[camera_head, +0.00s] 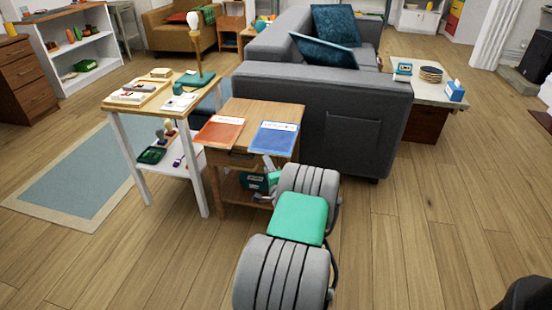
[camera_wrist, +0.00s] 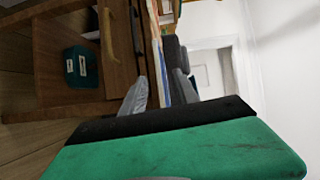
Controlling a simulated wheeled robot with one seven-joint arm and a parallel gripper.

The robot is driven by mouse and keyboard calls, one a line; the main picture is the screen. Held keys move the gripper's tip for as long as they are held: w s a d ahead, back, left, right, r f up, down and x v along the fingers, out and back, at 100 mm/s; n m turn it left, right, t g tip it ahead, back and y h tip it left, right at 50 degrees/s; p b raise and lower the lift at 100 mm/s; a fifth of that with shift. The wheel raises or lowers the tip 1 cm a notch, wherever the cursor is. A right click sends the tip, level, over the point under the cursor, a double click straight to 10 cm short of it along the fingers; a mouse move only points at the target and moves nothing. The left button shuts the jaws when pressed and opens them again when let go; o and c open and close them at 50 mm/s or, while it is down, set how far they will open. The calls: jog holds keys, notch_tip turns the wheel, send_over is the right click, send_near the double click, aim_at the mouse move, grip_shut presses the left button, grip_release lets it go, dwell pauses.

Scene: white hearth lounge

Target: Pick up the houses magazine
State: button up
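Two magazines lie side by side on a small wooden table (camera_head: 262,106): an orange-red one (camera_head: 219,132) at left and a blue one (camera_head: 273,138) at right. Both have a pale title strip, but the lettering is too small to read, so I cannot tell which is the houses magazine. My gripper (camera_head: 270,170) is at the table's front edge, just before the blue magazine. Its fingers look apart, with nothing clearly held.
A grey sofa (camera_head: 300,105) stands directly behind and right of the table. A taller white-legged table (camera_head: 119,103) with books and a lamp stands close at left. A dark teal box (camera_head: 253,181) sits on the wooden table's lower shelf.

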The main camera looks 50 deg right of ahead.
aim_at(271, 154)
jog(key=w+d+m+h+b, duration=0.1)
jog(key=w+d, duration=0.2)
jog(key=d, duration=0.4)
jog(key=shift+w+f+b, duration=0.3)
jog(key=shift+f, duration=0.15)
jog(key=shift+a, duration=0.1)
grip_shut()
jog(key=shift+r, duration=0.1)
dwell(0.8)
